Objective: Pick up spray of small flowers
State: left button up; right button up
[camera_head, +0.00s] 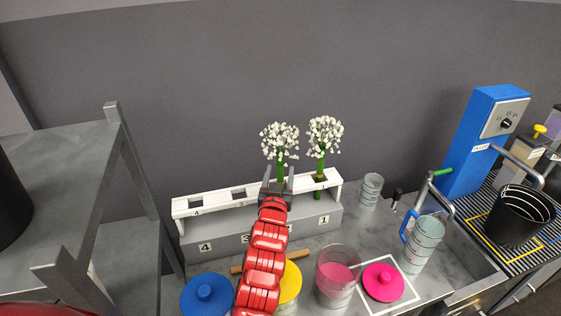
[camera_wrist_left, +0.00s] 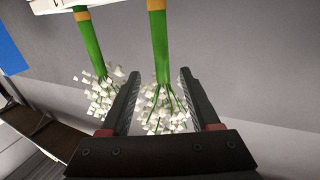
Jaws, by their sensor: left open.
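Two sprays of small white flowers on green stems stand in a white numbered rack (camera_head: 208,205). The left spray (camera_head: 279,142) has my left gripper (camera_head: 277,178) at its stem; the right spray (camera_head: 325,134) stands in the slot by label 1. In the left wrist view, my left gripper (camera_wrist_left: 157,92) is open, with one spray (camera_wrist_left: 162,60) between its fingers, the stem not clamped. The other spray (camera_wrist_left: 92,55) lies outside the fingers, to the left. My right gripper is not in view.
Blue (camera_head: 206,295) and pink (camera_head: 383,282) lids, a pink-filled glass container (camera_head: 337,274) and stacked glasses (camera_head: 424,240) stand in front of the rack. A clear glass (camera_head: 371,189) is right of it. A grey shelf (camera_head: 70,180) stands at left, a blue machine (camera_head: 480,140) at right.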

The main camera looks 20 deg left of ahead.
aim_at(280, 162)
pick_arm(q)
jog(key=shift+w+a+r, duration=0.1)
jog(key=shift+w+r, duration=0.05)
jog(key=shift+w, duration=0.15)
jog(key=p+x, duration=0.2)
jog(key=x, duration=0.2)
jog(key=shift+a+r+p, duration=0.15)
jog(key=shift+p, duration=0.15)
jog(key=shift+w, duration=0.3)
grip_shut()
